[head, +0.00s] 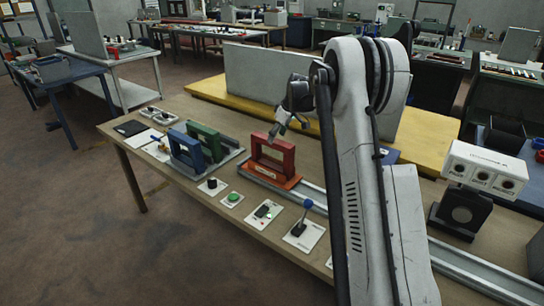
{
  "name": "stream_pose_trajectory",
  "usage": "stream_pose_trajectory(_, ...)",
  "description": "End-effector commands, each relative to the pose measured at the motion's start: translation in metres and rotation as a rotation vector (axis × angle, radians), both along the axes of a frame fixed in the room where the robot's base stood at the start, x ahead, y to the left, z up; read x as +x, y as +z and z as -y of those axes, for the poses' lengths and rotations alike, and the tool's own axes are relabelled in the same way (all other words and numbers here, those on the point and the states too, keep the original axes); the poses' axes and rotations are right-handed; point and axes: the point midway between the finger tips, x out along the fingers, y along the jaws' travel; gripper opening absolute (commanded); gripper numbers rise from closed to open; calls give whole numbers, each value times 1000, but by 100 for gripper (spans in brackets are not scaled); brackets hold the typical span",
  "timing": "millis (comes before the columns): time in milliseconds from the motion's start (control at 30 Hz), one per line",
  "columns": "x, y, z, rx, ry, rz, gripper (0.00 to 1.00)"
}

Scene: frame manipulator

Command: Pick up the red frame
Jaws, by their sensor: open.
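The red frame (288,157) stands upright on a red-orange base on a metal rail, near the middle of the workbench. I cannot tell whether a finger touches the frame. My arm covers part of the scene to the right of the frame.
A blue frame (187,149) and a green frame (205,139) stand to the left. Buttons and a blue-knobbed joystick (306,217) line the bench's front. A grey panel (258,72) rises behind. A white three-socket box (484,169) stands at right.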

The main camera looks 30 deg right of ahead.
Motion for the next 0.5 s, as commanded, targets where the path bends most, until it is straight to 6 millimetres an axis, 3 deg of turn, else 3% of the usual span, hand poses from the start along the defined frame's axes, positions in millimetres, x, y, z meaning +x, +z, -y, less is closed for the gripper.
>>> stream_pose_trajectory(167,4,-9,-3,0,0,0,54)
stream_pose_trajectory(500,19,-46,-13,0,0,0,54)
